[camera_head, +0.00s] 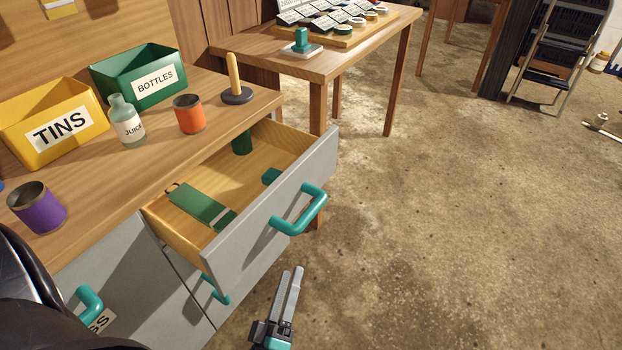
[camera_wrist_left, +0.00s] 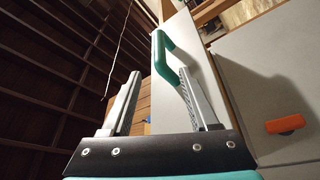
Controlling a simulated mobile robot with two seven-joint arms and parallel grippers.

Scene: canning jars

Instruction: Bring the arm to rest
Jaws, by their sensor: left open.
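My left gripper (camera_head: 289,290) shows at the bottom of the head view, in front of and below the open drawer (camera_head: 318,158). It is open and empty. The drawer's teal handle (camera_head: 300,211) is above the gripper and apart from it. In the left wrist view, both fingers (camera_wrist_left: 158,98) are spread, and the teal handle (camera_wrist_left: 166,56) shows beyond them at the upper middle. My right gripper is in neither view.
The pulled-out drawer holds a green flat item (camera_head: 200,205) and other green things.

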